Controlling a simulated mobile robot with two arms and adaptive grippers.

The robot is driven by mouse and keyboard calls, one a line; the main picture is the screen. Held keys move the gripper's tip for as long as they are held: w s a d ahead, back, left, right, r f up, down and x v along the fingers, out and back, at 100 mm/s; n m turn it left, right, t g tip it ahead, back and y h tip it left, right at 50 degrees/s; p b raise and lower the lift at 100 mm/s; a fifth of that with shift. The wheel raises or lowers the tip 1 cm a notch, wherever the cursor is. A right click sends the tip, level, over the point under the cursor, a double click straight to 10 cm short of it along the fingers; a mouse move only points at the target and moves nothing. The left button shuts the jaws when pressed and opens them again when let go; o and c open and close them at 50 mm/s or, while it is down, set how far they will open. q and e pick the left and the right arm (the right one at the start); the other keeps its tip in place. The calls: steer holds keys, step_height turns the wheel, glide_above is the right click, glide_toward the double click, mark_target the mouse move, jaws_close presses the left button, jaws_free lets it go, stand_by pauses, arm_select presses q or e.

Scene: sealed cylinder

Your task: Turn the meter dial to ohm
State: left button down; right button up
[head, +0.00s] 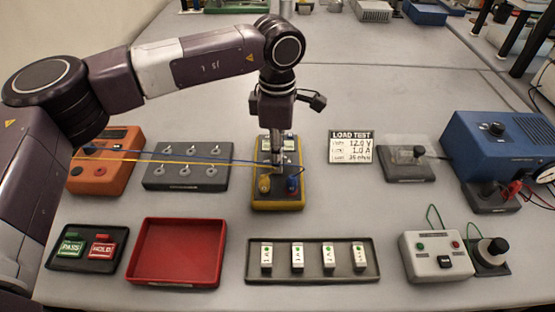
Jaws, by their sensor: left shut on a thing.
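The meter (278,206), a yellow-edged box with a dark face, sits on the table near the middle of the head view. A yellow plug and a blue plug stand at its front end, with leads running left. My left gripper (277,158) points straight down over the middle of the meter and is shut on its dial. The fingers hide most of the dial, so I cannot read its setting. My right gripper is not in view.
An orange box (117,176) and a grey panel with several posts (187,178) stand left of the meter. In front are a red tray (177,282) and a tray of white blocks (310,278). The LOAD TEST card (351,146) and blue supply (500,150) are right.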

arm_select(q)
steer(key=shift+w+r+m, duration=0.1)
steer(key=shift+m, duration=0.4)
steer(key=c, duration=1.7)
jaws_free()
steer(key=shift+o, duration=0.2)
step_height(320, 180, up, 12)
